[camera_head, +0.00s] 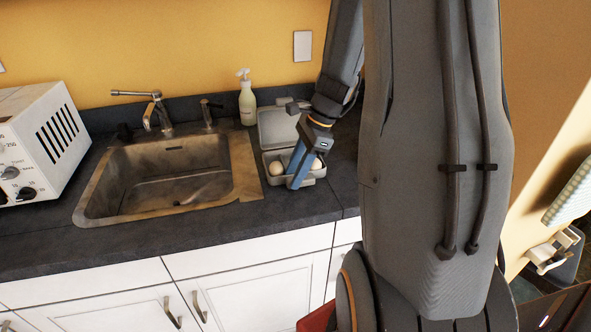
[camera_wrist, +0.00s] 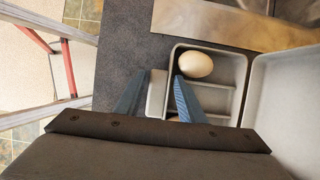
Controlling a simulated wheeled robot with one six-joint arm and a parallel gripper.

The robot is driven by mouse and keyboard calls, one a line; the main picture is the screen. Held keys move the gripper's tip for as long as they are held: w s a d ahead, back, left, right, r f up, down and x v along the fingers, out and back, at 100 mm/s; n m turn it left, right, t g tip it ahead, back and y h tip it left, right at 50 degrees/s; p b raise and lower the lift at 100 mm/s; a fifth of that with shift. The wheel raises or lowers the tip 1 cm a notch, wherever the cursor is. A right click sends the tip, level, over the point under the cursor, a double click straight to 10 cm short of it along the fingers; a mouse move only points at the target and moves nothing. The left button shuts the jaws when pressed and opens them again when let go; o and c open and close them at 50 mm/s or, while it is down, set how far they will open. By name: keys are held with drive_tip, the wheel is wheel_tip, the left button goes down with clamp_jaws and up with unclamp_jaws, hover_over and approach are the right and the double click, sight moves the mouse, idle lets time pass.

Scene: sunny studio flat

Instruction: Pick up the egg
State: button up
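A pale egg (camera_wrist: 195,65) lies in the far compartment of an open grey box (camera_wrist: 232,75) in the wrist view. A second egg (camera_wrist: 174,119) is mostly hidden behind my gripper. In the head view, one egg (camera_head: 277,168) lies left of my gripper and another egg (camera_head: 316,164) lies right of it, in the box (camera_head: 281,142) on the counter. My gripper (camera_wrist: 156,82) points down at the box with its blue fingers apart. One finger is over the box's inside and the other is outside its wall, with a light tab of the box showing between them. No egg is between the fingers.
A sink (camera_head: 165,180) with a faucet (camera_head: 150,110) is left of the box. A soap bottle (camera_head: 247,102) stands behind it. A white toaster oven (camera_head: 38,140) is at far left. The box's raised lid (camera_wrist: 290,85) stands beside the compartments.

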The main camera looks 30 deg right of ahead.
drive_tip(key=shift+c, duration=0.4)
clamp_jaws()
